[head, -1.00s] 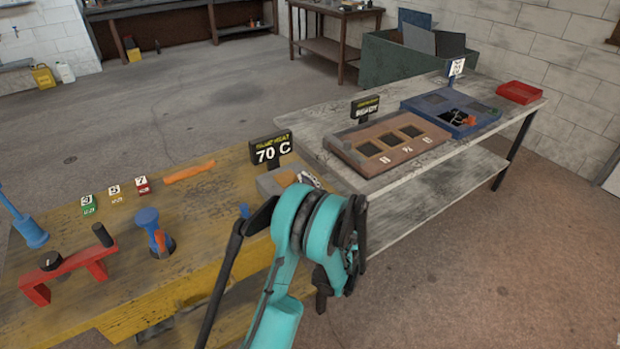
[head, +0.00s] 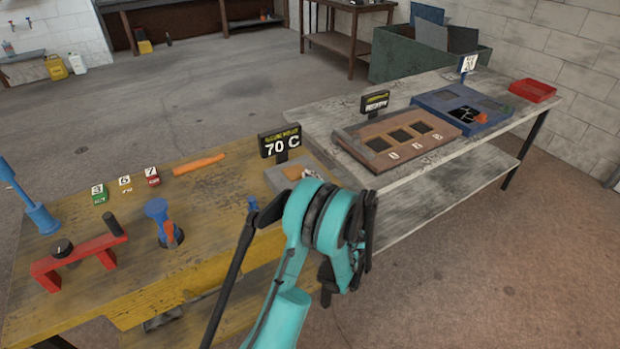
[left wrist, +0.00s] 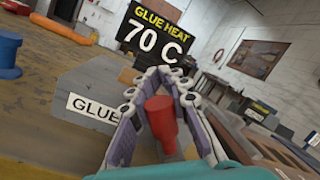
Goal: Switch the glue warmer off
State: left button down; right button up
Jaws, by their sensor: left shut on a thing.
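The glue warmer is a grey box (head: 275,180) at the right end of the yellow bench. In the left wrist view the box (left wrist: 72,84) bears a white label starting "GLUE". Its black sign (head: 281,142) reads 70 C; in the wrist view the sign (left wrist: 155,35) reads "GLUE HEAT 70 C". My left gripper (left wrist: 163,76) is shut on a red knob-like part (left wrist: 160,112), with fingers on both sides of it. In the head view only the pale fingertips (head: 311,174) show behind my teal arm. The knob is hidden there. My right gripper is in neither view.
A red stand (head: 80,252), a blue post (head: 163,218), number blocks (head: 125,184) and an orange bar (head: 199,164) are on the yellow bench. The grey table behind holds a brown panel (head: 352,140), a blue tray (head: 440,99) and a red bin (head: 533,90).

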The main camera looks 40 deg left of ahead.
pick_arm(q)
jog(key=c, duration=1.5)
grip_release()
